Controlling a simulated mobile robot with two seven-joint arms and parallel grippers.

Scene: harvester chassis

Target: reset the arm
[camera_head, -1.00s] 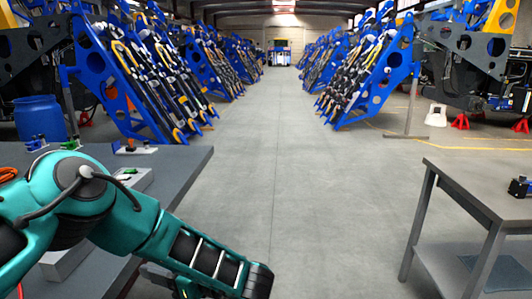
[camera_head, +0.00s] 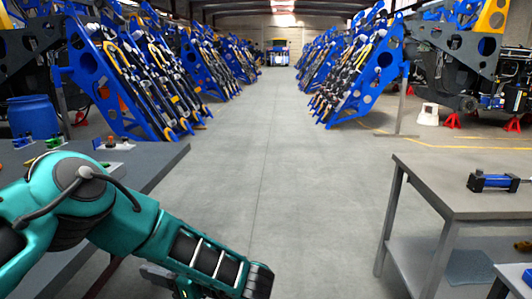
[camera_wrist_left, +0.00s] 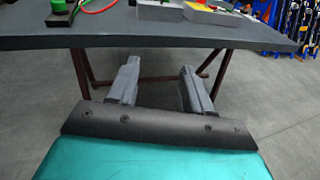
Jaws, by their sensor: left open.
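My left arm (camera_head: 130,215) is teal and black and reaches in from the lower left in the head view, over the near edge of the left table. Its gripper is mostly hidden below the forearm there. In the left wrist view my left gripper (camera_wrist_left: 160,85) has its two grey fingers apart with nothing between them. It is in front of the edge of the grey table (camera_wrist_left: 180,42), with floor and dark red table legs beyond the fingers. My right arm and right gripper are not in view.
The left table (camera_head: 150,165) carries small fixtures (camera_head: 112,145). A grey table (camera_head: 450,185) at right holds a blue and black cylinder (camera_head: 493,181). A blue barrel (camera_head: 34,116) stands at far left. Blue machine frames (camera_head: 110,80) line both sides. The central aisle (camera_head: 265,150) is clear.

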